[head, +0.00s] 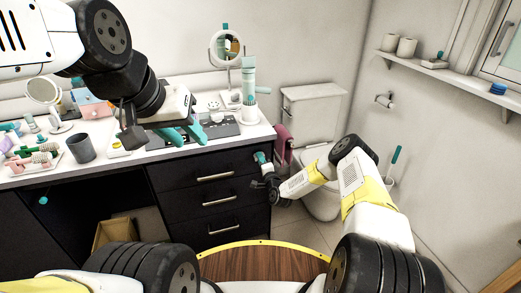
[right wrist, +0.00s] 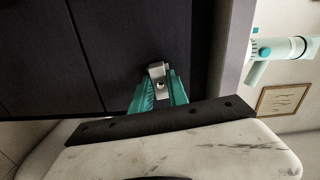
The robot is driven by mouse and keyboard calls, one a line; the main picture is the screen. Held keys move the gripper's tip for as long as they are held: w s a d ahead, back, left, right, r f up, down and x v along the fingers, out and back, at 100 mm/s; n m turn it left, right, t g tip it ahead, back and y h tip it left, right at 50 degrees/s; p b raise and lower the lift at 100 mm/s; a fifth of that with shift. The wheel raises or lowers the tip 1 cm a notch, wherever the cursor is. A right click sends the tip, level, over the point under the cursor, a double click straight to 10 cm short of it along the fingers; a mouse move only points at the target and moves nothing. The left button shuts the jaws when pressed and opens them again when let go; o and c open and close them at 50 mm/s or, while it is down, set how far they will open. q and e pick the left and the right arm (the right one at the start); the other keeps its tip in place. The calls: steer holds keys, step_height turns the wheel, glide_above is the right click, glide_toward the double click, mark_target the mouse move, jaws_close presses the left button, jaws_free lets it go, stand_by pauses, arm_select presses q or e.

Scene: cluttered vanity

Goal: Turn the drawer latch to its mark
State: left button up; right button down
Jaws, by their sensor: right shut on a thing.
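The drawer latch (right wrist: 157,72) is a small light-grey bar with a round dark centre on a dark front. In the right wrist view it stands between the two teal fingers of my right gripper (right wrist: 159,90), which is shut on it. In the head view my right gripper (head: 262,158) is at the right end of the top drawer (head: 205,165) and covers the latch. The mark cannot be made out. My left gripper (head: 184,135) hangs over the vanity top, its teal fingers apart, with nothing seen between them.
The vanity top (head: 135,156) is cluttered with a grey cup (head: 80,148), a round mirror (head: 226,47) and a white holder (head: 249,112). Drawer handles (head: 216,177) stick out below. A toilet (head: 318,185) stands at right, and a wooden round top (head: 262,262) is in front.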

steer(key=shift+n, duration=8.1)
steer(key=c, duration=1.3)
jaws_free()
steer(key=shift+v, duration=3.9)
